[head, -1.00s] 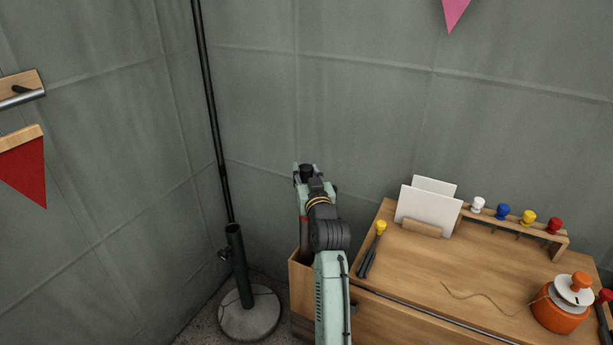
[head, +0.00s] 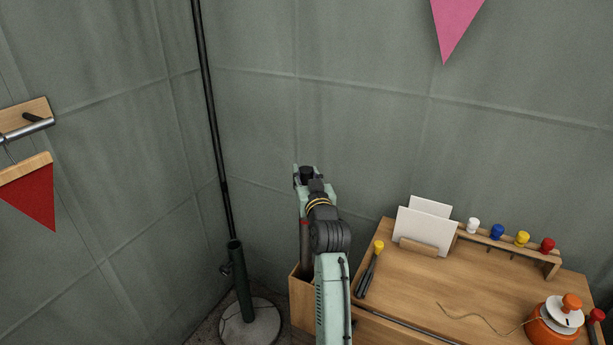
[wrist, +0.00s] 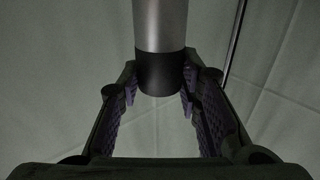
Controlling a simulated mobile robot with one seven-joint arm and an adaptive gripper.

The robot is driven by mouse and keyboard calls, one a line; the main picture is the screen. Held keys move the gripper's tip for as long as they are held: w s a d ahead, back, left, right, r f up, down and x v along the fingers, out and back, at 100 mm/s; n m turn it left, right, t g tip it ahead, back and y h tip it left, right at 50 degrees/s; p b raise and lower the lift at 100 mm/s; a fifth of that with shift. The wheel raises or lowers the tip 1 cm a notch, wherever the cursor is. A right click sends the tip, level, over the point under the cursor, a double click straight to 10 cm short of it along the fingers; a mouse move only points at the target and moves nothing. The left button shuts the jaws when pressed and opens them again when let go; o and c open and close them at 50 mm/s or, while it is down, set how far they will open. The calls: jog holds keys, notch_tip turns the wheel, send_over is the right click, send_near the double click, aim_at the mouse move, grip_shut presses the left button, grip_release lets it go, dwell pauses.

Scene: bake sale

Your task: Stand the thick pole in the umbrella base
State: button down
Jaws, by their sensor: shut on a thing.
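The thick pole stands upright with its lower part in a narrow wooden bin; its dark shaft with a red band (head: 305,240) shows below my gripper (head: 306,174). In the wrist view the pole is a grey tube (wrist: 161,25) with a black end, and my gripper's fingers (wrist: 160,82) are shut on that black end. The umbrella base is left of the bin on the floor: a round grey foot (head: 262,325) with an upright dark green open tube (head: 241,280) and a side knob. The pole's lower end is hidden in the bin.
The wooden bin (head: 301,295) stands against a wooden desk (head: 430,290) holding cards, coloured pegs, a yellow-ended tool and an orange string pot. A thin black upright (head: 212,120) runs down the wall corner, behind the base tube. Air above the tube looks clear.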

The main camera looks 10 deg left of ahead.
notch_tip(320, 180, up, 5)
jog(key=shift+f+p, duration=0.1)
jog(key=shift+p, duration=1)
jog(key=shift+r, duration=2.6)
notch_tip(320, 180, up, 10)
jog(key=shift+r, duration=0.9)
